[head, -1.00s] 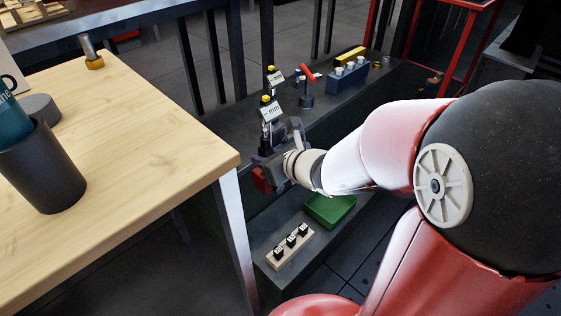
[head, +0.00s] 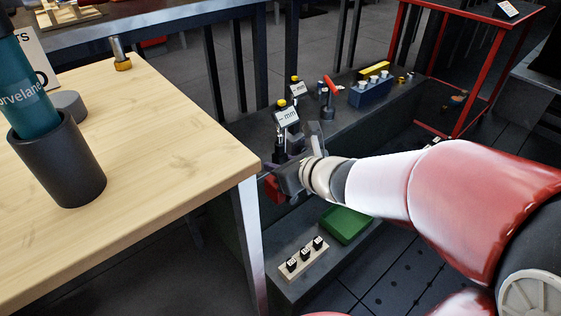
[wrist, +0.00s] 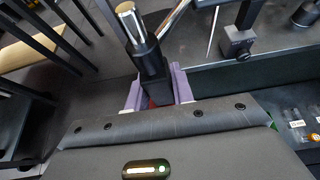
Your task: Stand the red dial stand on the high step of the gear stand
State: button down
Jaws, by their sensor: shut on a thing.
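My gripper (head: 292,160) is shut on the red dial stand, whose red part (head: 274,188) shows below the jaws in the head view. A tilted plate marked "mm" (head: 286,117) with a yellow top stands above the jaws and seems to belong to it. In the wrist view my purple fingers (wrist: 158,88) close around a black post (wrist: 143,50) with a silver top, with a little red between them. The gear stand is dark and two-stepped, with a high step (head: 330,133) behind and a low step (head: 295,215) in front. The stand's base is partly hidden.
Another dial stand (head: 298,90), a red-handled tool (head: 329,98) and a blue block (head: 371,92) occupy the high step. A green box (head: 346,224) and a wooden block with black pieces (head: 303,262) sit on the low step. A wooden table (head: 150,150) is close on the left.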

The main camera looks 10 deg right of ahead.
jog(key=w+r+b+x, duration=0.1)
jog(key=r+b+x, duration=0.2)
jog(key=b+x, duration=0.4)
jog(key=shift+a+x, duration=0.25)
jog(key=shift+x, duration=4.25)
jog(key=shift+s+r, duration=0.1)
jog(key=shift+r, duration=0.05)
jog(key=shift+f+b, duration=0.4)
jog(key=shift+b, duration=0.25)
